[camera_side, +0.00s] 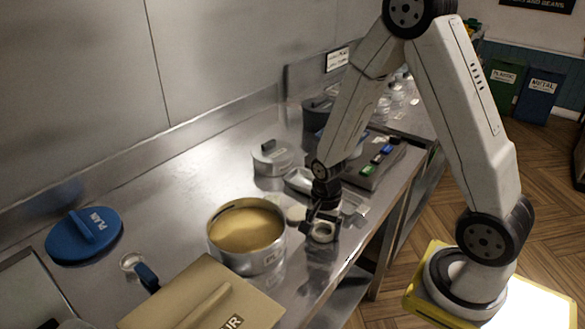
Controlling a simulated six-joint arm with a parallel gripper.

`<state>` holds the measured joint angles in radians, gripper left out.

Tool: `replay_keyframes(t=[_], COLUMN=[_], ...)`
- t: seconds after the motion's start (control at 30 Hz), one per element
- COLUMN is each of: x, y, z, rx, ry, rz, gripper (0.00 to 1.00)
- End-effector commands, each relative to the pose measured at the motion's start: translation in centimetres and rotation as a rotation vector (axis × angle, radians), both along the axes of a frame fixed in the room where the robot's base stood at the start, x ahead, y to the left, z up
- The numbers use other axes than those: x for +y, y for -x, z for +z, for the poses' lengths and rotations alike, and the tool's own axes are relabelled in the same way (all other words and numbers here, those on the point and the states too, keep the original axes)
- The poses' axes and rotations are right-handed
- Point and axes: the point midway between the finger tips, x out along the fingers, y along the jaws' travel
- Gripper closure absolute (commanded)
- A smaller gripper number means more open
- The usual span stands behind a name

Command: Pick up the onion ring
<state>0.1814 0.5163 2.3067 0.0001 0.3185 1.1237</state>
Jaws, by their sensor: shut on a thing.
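My gripper (318,226) points down at the counter, just right of the pot of batter. Its jaws are shut on a small pale ring, the onion ring (323,236), which shows at the fingertips. The ring is low over the steel counter; I cannot tell whether it still touches the surface. The fingers hide part of it, and it is small in this view.
The metal pot (268,259) of tan batter stands close on the left. A lidded grey pot (272,157) and shallow trays (300,181) lie behind. The counter's front edge is near on the right.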

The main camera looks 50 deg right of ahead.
Motion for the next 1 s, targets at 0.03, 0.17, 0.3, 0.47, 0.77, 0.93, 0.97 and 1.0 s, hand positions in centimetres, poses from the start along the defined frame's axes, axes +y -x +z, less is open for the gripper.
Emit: replay_keyframes(t=[0.03,0.17,0.3,0.47,0.77,0.93,0.97,1.0], x=[0.0,0.0,0.0,0.0,0.0,0.0,0.0,0.0], y=[0.0,0.0,0.0,-0.1,-0.1,-0.1,-0.1,-0.1], z=[0.1,0.5,1.4,2.9,6.6,8.4,8.7,9.0], rx=[0.0,-0.001,-0.002,-0.003,-0.004,-0.003,-0.002,-0.003], ry=[0.0,0.0,0.0,0.001,0.001,0.0,0.0,0.0], rz=[0.0,0.0,0.0,0.0,0.0,0.0,0.0,0.0], gripper=[0.45,0.45,0.45,0.45,0.45,0.45,0.45,0.45])
